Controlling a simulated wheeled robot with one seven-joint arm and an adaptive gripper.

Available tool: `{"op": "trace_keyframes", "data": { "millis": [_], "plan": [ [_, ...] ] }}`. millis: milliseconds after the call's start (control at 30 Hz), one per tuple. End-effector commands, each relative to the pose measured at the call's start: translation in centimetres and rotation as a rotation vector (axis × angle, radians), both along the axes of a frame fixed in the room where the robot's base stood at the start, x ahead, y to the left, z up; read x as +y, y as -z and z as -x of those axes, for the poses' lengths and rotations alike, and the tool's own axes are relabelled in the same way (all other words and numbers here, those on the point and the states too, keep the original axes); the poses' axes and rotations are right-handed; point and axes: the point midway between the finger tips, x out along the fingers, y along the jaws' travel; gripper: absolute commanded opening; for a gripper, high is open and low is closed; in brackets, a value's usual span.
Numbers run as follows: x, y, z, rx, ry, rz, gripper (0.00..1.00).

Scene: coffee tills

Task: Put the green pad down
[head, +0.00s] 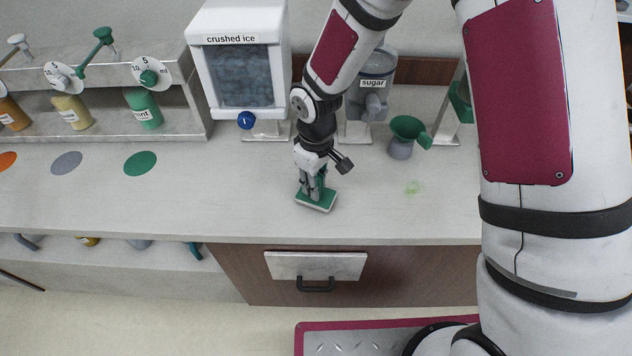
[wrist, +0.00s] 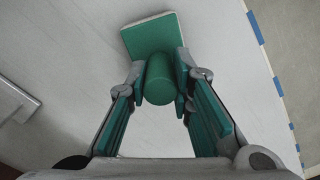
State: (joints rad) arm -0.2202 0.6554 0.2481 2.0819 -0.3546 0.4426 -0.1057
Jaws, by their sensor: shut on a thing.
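The green pad (head: 317,201) is a flat green rectangle with a pale lower edge, at the counter's front in the head view. In the wrist view its flat part (wrist: 150,32) shows beyond the fingertips, and its round green grip (wrist: 159,80) is between the fingers. My gripper (head: 313,183) points down over the pad and is shut on its grip; the fingers also show in the wrist view (wrist: 160,85). The pad is at or very near the counter top (head: 240,205); I cannot tell whether it touches.
A faint green spill (head: 413,188) lies on the counter to the right. Behind it stand a grey cup with a green funnel (head: 405,135), the sugar dispenser (head: 370,85) and the crushed ice machine (head: 240,75). Coloured discs (head: 140,163) mark the left. The counter around the pad is clear.

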Motion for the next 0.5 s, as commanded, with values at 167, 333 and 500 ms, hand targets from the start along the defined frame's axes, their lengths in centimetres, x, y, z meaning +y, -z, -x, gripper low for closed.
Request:
{"op": "trace_keyframes", "data": {
  "millis": [167, 333, 500],
  "plan": [
    [0.00, 0.29, 0.01, 0.000, 0.000, 0.000, 0.32],
    [-0.01, 0.26, 0.02, 0.000, 0.000, 0.000, 0.41],
    [-0.01, 0.20, 0.02, 0.000, 0.000, 0.000, 0.41]
  ]
}}
